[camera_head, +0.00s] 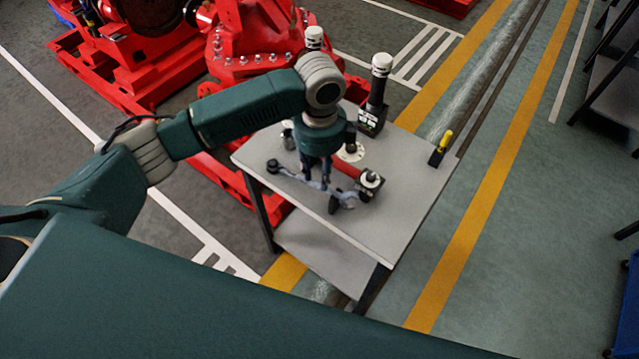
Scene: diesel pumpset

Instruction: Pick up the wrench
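A slim grey tool that looks like the wrench (345,197) lies on the grey table top (405,195), left of its middle. My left gripper (316,180) points straight down over it from above. Its dark fingers reach the tool's middle and hide part of it. The fingers are small and dark here, so I cannot tell whether they are apart or closed on the tool. My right gripper does not show.
On the table stand a black device with a white cap (376,95), a smaller black white-topped part (369,185) and a yellow-and-black item (441,147) at the right edge. Red pump machinery (260,40) is behind. The table's front right is bare.

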